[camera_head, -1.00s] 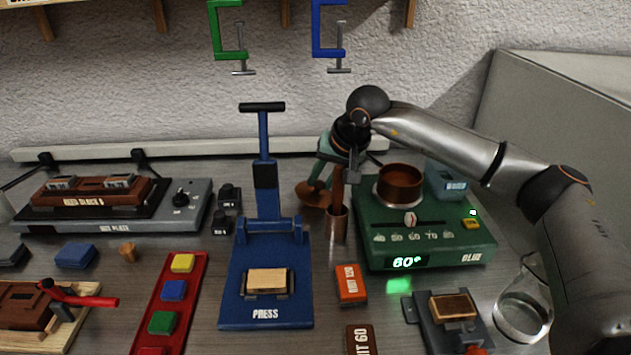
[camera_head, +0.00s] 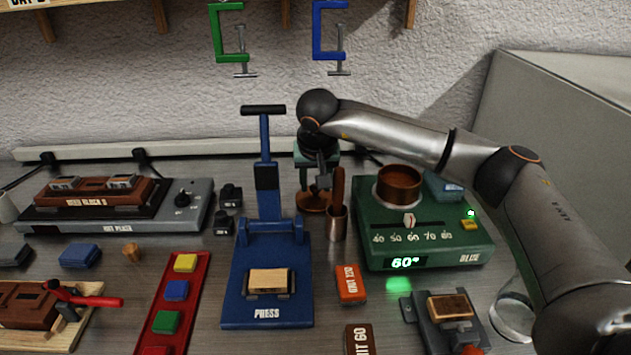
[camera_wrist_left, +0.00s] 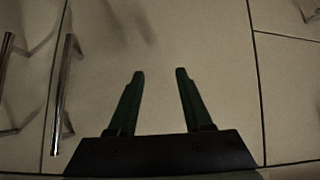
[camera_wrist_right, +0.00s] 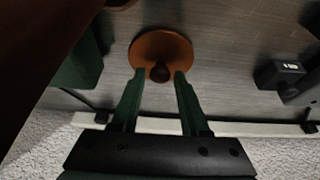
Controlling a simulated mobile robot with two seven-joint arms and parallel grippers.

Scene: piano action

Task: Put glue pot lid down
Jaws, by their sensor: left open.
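The glue pot lid (camera_head: 312,203) is a round copper-brown disc with a dark knob. It lies flat on the bench behind the brush holder and left of the green glue heater. My right gripper (camera_head: 318,183) is above the lid, pointing down. In the right wrist view its fingertips (camera_wrist_right: 160,73) stand apart on either side of the knob of the lid (camera_wrist_right: 160,48), with small gaps showing. The copper glue pot (camera_head: 399,185) sits uncovered on the heater (camera_head: 425,243). My left gripper (camera_wrist_left: 160,72) is open and empty in front of pale cabinet fronts.
A copper cup (camera_head: 338,225) with a brown handle in it stands just in front of the lid. The blue press (camera_head: 267,310) is close on the left. A white rail (camera_head: 215,148) runs along the wall behind.

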